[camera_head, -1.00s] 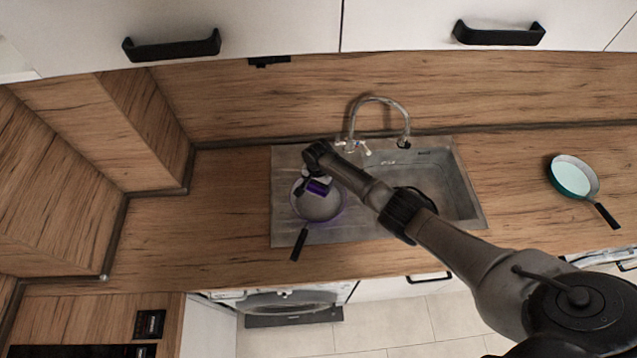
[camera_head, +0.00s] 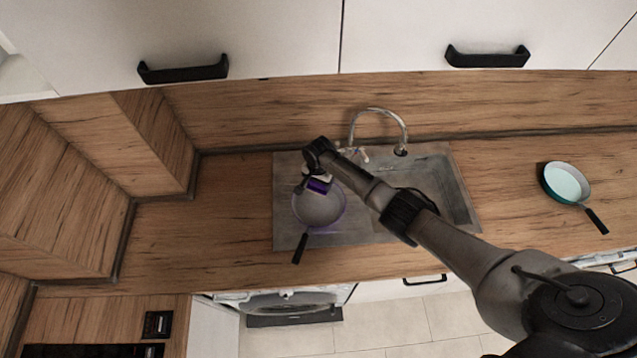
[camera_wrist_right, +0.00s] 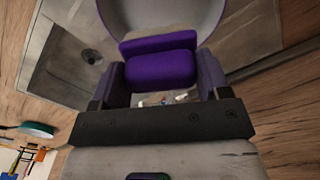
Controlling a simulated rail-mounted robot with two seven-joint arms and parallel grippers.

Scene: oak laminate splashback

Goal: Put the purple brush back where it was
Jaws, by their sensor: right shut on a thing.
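The purple brush (camera_head: 319,186) is held in my right gripper (camera_head: 314,182), which is over the back part of a grey pan (camera_head: 319,210). In the right wrist view the brush (camera_wrist_right: 160,70) sits between the two fingers, and the pan (camera_wrist_right: 207,18) shows behind it. I cannot tell whether the brush touches the pan. The pan has a purplish rim and a black handle that points toward the counter's front edge. It stands on the sink's drainboard (camera_head: 284,222). My left gripper is not in view.
The sink basin (camera_head: 445,185) lies right of the drainboard, with a curved faucet (camera_head: 380,112) behind it. A teal pan (camera_head: 566,183) is on the counter at the right. The wooden counter left of the sink (camera_head: 215,220) is clear. White cabinets hang above.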

